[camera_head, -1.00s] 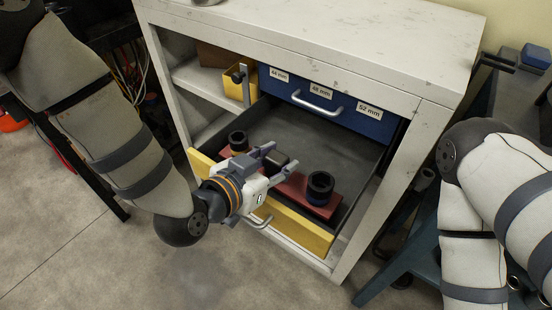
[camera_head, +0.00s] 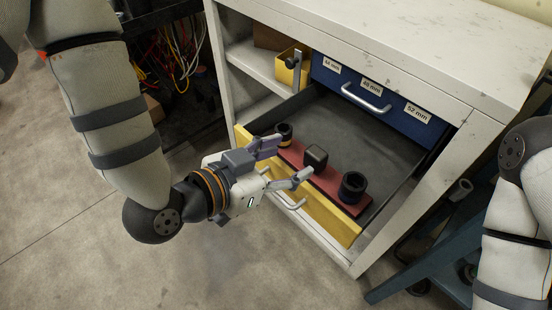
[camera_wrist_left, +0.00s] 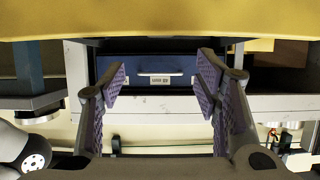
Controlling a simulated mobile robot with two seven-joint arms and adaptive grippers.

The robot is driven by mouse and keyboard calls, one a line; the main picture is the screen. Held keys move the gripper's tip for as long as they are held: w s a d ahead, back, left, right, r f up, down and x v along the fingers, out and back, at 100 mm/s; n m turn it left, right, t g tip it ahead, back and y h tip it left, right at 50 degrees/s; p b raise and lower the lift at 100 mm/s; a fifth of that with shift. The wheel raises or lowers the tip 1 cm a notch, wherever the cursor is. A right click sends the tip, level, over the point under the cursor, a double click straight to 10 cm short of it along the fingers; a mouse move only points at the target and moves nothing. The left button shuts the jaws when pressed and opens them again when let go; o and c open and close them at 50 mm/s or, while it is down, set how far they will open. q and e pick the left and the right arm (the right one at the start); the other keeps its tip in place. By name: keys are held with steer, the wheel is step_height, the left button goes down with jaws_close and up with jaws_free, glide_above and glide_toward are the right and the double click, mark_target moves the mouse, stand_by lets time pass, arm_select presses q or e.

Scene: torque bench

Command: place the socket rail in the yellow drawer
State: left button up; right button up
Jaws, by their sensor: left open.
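The socket rail (camera_head: 328,181) is a dark red bar with dark sockets at both ends and a dark square block in the middle. It lies inside the open yellow-fronted drawer (camera_head: 335,221), along the inner side of the front. My left gripper (camera_head: 291,158) is open and empty, its fingers pointing over the drawer front towards the rail. In the left wrist view, the two fingers (camera_wrist_left: 162,76) stand wide apart with nothing between them, and the yellow front fills the top. The rail is not clear there. My right gripper is out of view.
A closed blue drawer (camera_head: 350,106) with size labels and a silver handle sits above the open one. The drawer floor (camera_head: 352,130) behind the rail is bare. A yellow bin (camera_head: 287,72) stands on the shelf at left. A blue-green cart stands at right.

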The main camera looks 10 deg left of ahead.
arm_select(q)
steer(key=shift+v, duration=1.05)
steer(key=s+a+f+n+g+y, duration=0.3)
steer(key=s+a+f+g, duration=0.2)
steer(key=s+f, duration=0.5)
steer(key=s+a+f+n+g+y, duration=0.25)
steer(key=s+a+f+g, duration=0.2)
steer(key=s+f, duration=0.5)
steer(key=s+a+n+g+y+p, duration=0.1)
steer(key=s+a+n+g+y, duration=0.1)
steer(key=s+a, duration=0.4)
steer(key=s+g, duration=0.1)
steer(key=s, duration=0.3)
steer(key=shift+s+f+g, duration=0.3)
steer(key=shift+f+g, duration=0.05)
steer(key=shift+f, duration=0.05)
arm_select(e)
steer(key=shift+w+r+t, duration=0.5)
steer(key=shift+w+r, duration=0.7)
arm_select(q)
steer(key=shift+a, duration=0.15)
